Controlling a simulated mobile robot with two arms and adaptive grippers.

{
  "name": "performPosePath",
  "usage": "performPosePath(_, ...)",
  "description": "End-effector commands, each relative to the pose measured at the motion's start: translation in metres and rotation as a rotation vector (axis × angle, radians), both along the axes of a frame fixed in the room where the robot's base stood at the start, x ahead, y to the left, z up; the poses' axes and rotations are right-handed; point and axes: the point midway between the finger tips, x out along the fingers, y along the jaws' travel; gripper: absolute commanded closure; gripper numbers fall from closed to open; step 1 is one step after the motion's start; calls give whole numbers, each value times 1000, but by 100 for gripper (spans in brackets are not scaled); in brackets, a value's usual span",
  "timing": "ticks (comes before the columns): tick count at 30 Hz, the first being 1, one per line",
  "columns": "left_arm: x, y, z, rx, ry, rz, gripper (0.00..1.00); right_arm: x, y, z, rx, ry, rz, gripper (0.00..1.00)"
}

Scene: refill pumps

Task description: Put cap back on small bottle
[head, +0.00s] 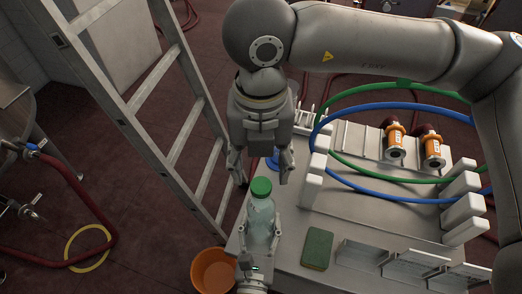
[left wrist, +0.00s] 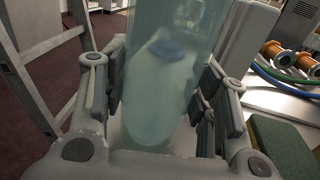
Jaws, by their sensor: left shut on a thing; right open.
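The small clear bottle (head: 261,217) stands upright at the table's left edge. A green cap (head: 261,187) sits on its top; whether it is screwed down I cannot tell. My left gripper (head: 260,238) is shut around the bottle's body. The left wrist view shows the pale, see-through bottle (left wrist: 165,85) between the fingers of this gripper (left wrist: 162,100), with its top out of frame. My right gripper (head: 262,172) is open, pointing down, just above and behind the green cap in the head view. Its fingers are apart and nothing shows held between them.
A blue item (head: 272,162) is partly hidden behind the right gripper. A green sponge (head: 317,248) lies right of the bottle. White racks, blue and green hoses and orange fittings (head: 395,143) fill the right. A ladder (head: 165,110) and orange bucket (head: 213,270) are left.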

Motion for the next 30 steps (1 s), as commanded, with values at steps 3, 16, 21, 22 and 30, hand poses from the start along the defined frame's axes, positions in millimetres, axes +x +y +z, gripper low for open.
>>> performPosePath(3, 0, 0, 0, 0, 1, 0, 100, 0, 0, 1, 0, 0, 183, 45)
performPosePath(16, 0, 0, 0, 0, 1, -1, 100, 0, 0, 6, 2, 0, 852, 45)
performPosePath(21, 0, 0, 0, 0, 1, -1, 100, 0, 0, 8, 1, 0, 1116, 45)
performPosePath(22, 0, 0, 0, 0, 1, -1, 100, 0, 0, 8, 1, 0, 1163, 45)
performPosePath(30, 0, 0, 0, 0, 1, -1, 100, 0, 0, 11, 1, 0, 1583, 45)
